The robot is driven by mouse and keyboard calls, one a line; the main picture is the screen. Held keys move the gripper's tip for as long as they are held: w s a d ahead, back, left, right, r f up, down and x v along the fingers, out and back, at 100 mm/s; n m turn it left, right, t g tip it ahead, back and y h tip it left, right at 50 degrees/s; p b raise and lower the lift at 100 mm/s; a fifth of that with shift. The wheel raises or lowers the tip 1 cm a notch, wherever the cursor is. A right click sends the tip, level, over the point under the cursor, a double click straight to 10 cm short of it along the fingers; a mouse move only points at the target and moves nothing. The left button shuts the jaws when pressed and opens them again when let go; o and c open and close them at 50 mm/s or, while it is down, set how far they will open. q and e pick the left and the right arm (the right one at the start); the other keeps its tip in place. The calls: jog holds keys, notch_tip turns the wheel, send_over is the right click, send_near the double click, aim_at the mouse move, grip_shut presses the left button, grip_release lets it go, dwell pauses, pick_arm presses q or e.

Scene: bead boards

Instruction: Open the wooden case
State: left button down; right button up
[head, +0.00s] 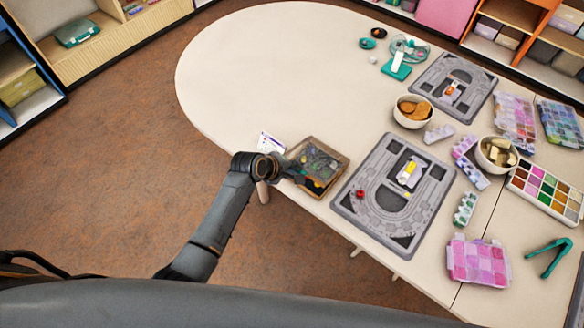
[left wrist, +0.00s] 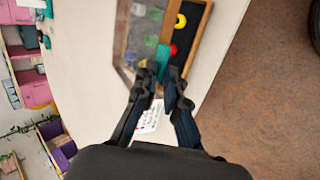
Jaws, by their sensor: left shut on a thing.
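The wooden case (head: 335,187) lies near the left front edge of the table, with a clear panel as its lid. In the left wrist view the case (left wrist: 203,22) shows a dark inside with a yellow and a red piece along one side. The clear lid (left wrist: 143,35) covers the other side and looks shifted off that strip. My left gripper (head: 298,177) is at the case's near left side. In the left wrist view my left gripper (left wrist: 163,76) is shut on a teal tab (left wrist: 163,58) at the lid's edge. My right gripper is out of view.
A printed card (head: 270,143) lies just behind my left gripper. A grey bead board (head: 345,203) lies close to the case's right. Bowls (head: 412,122) and bead trays (head: 478,262) fill the right side. The far left tabletop is clear.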

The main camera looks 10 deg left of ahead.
pick_arm(q)
jog(key=shift+w+d+r+g+p, duration=0.2)
jog(key=shift+r+g+p, duration=0.1)
jog(key=shift+r+p, duration=0.25)
jog(key=shift+f, duration=0.1)
jog(key=p, duration=0.1)
jog(key=r, duration=0.1)
jog(key=w+r+p, duration=0.1)
jog(key=shift+d+g+y+p, duration=0.25)
jog(key=shift+g+y+p, duration=0.05)
jog(key=shift+g+y, duration=0.1)
jog(key=shift+w+d+r+g+y+p, duration=0.2)
jog(key=shift+w+r+g+y+p, duration=0.15)
jog(key=shift+r+p, duration=0.25)
jog(key=shift+w+d+g, duration=0.1)
jog(key=shift+g, duration=0.15)
